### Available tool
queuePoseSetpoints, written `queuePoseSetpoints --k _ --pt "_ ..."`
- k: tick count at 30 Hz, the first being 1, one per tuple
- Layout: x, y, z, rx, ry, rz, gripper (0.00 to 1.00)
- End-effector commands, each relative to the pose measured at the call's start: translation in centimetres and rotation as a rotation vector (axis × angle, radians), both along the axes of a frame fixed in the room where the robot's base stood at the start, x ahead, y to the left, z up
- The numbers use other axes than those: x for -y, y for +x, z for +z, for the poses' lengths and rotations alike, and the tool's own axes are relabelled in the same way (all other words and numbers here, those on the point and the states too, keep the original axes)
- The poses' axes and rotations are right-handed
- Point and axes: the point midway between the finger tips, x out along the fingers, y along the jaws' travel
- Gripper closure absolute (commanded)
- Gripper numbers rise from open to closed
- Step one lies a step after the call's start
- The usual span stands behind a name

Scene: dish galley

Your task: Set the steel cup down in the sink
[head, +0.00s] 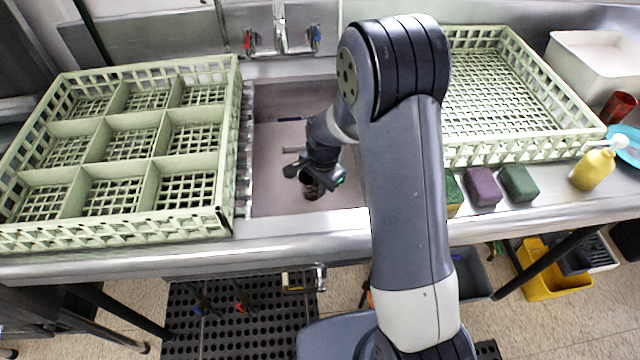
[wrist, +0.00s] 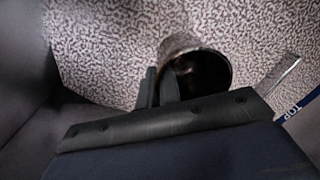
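The steel cup (wrist: 195,58) shows in the wrist view with its dark open mouth toward the camera. In the head view it is a small dark shape (head: 312,190) below my gripper (head: 311,176), within the sink (head: 270,188). My gripper (wrist: 162,86) seems shut on the cup's wall, with one finger inside the mouth and one outside. The cup's lower part is hidden, and I cannot tell whether it touches the sink floor. My arm covers the sink's right part in the head view.
A green divided rack (head: 105,140) stands left of the sink and an open green rack (head: 485,90) right of it. Several sponges (head: 482,187) and a yellow bottle (head: 594,168) line the right counter. Taps (head: 285,40) stand behind the sink. A blue-marked item (wrist: 290,105) lies right of the cup.

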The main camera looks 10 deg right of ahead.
Motion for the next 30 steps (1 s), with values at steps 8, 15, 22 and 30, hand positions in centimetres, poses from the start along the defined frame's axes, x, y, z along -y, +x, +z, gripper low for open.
queuePoseSetpoints --k 8,15,22,30 --pt "0.0 0.0 -3.9 0.001 0.001 0.0 1.0" --pt "0.0 0.0 -6.8 -0.001 -0.001 0.0 1.0" --pt "0.0 0.0 -9.4 0.001 0.001 0.0 1.0" --pt "0.0 0.0 -11.1 0.001 0.001 0.0 1.0"
